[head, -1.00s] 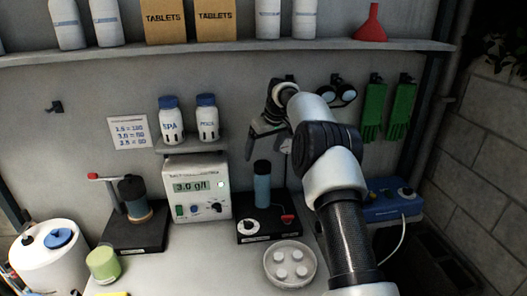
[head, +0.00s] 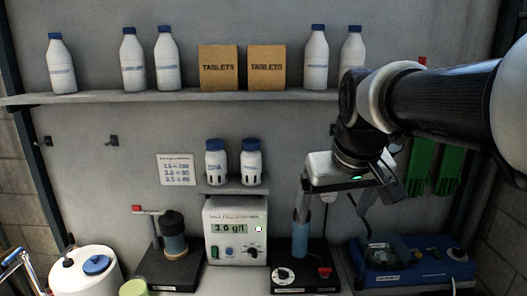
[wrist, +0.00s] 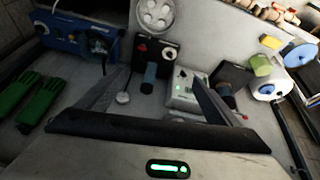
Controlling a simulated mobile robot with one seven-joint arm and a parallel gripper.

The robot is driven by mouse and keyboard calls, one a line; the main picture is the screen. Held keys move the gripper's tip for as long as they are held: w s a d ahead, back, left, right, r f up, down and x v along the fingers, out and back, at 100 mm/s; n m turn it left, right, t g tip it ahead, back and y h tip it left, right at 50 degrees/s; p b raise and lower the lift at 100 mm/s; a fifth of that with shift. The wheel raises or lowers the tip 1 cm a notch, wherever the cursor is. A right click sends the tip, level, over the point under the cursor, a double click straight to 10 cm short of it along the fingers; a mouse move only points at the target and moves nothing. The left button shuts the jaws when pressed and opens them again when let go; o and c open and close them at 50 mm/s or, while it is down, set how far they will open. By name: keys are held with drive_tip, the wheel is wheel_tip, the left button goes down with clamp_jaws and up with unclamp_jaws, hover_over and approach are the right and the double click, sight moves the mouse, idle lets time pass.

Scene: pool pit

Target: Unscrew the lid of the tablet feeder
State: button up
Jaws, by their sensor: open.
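Two devices on black bases stand on the bench, and I cannot tell for sure which is the tablet feeder. The left one has a dark-topped amber cylinder (head: 173,236) beside a post with a red handle. The right one has a slim blue cylinder (head: 300,241), a dial and a red tap; it also shows in the wrist view (wrist: 150,75). My gripper (head: 335,212) is open and empty, pointing down, above and slightly right of the blue cylinder in the head view. Its left finger overlaps the cylinder's top there. In the wrist view my gripper (wrist: 160,80) frames the cylinder between its fingers.
A meter (head: 236,230) reading 3.0 g/l stands between the devices, with two bottles on a ledge above. A blue box (head: 415,262) is at right, a white drum (head: 85,272) at left. A shelf (head: 200,96) crosses above. A dish of tablets (wrist: 155,14) sits on the bench.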

drive_tip(key=shift+m, duration=0.8)
drive_tip(key=s+f, duration=0.2)
drive_tip(key=s, duration=0.2)
drive_tip(key=s+f, duration=0.2)
drive_tip(key=s, duration=0.3)
drive_tip(key=s+f, duration=0.2)
drive_tip(key=s, duration=0.3)
drive_tip(key=shift+s+d+f, duration=0.15)
drive_tip(key=shift+d+f, duration=0.1)
drive_tip(key=shift+d, duration=0.15)
drive_tip(key=shift+c, duration=1.4)
drive_tip(key=shift+w+r, duration=0.15)
drive_tip(key=shift+w, duration=0.1)
drive_tip(key=shift+c, duration=0.6)
drive_tip(key=w+a+r+m+b, duration=0.1)
drive_tip(key=w+r+b, duration=0.15)
drive_tip(key=w, duration=1.35)
drive_tip(key=w+r+m+b, duration=0.1)
drive_tip(key=w+r, duration=0.2)
drive_tip(key=w, duration=1.4)
drive_tip(key=w+f+h+b, duration=0.1)
drive_tip(key=w+f, duration=0.7)
drive_tip(key=w, duration=0.3)
drive_tip(key=shift+g, duration=0.4)
drive_tip(key=x, duration=1.6)
drive_tip(key=shift+w+a+f, duration=0.2)
drive_tip(key=shift+a+f, duration=0.05)
drive_tip(key=shift+a, duration=0.1)
drive_tip(key=shift+c, duration=0.4)
